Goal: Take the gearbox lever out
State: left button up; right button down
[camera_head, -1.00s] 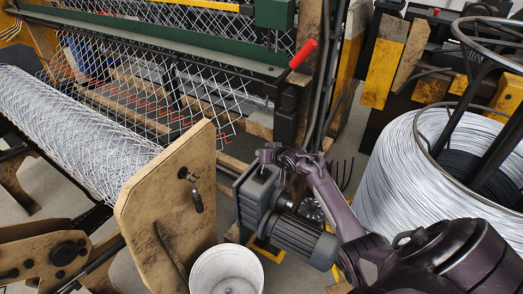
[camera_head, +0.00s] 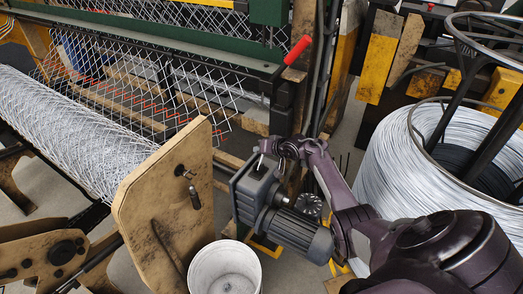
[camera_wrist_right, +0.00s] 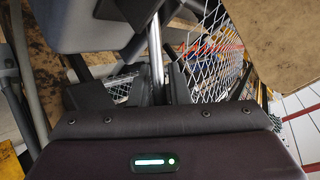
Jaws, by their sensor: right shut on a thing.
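The gearbox (camera_head: 252,196) is a grey block with a finned grey motor (camera_head: 300,232) on its right, in the middle of the head view. The gearbox lever (camera_head: 260,163) is a thin metal rod, seen just above the gearbox top. My right gripper (camera_head: 266,148) is above the gearbox and shut on the lever. In the right wrist view the shiny lever (camera_wrist_right: 157,58) stands between the dark fingers of my right gripper (camera_wrist_right: 158,82). I cannot tell whether the rod's lower end is still inside the gearbox. My left gripper is not in view.
A worn wooden panel (camera_head: 150,215) stands left of the gearbox, with a white bucket (camera_head: 225,272) in front. A wire mesh roll (camera_head: 75,125) lies at the left. A large wire coil (camera_head: 390,150) stands at the right. A red-handled lever (camera_head: 298,50) juts out behind.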

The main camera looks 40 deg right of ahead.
jog(key=c, duration=1.4)
grip_release()
jog(key=shift+w+d+r, duration=0.3)
jog(key=shift+d+r, duration=0.05)
jog(key=shift+r, duration=0.1)
jog(key=shift+c, duration=0.2)
jog(key=shift+o, duration=0.3)
jog(key=shift+s+f, duration=0.1)
jog(key=shift+f, duration=0.15)
jog(key=shift+s+a+r, duration=0.1)
jog(key=p+v, duration=0.1)
jog(key=v, duration=0.6)
jog(key=shift+s, duration=0.25)
jog(key=shift+r, duration=0.1)
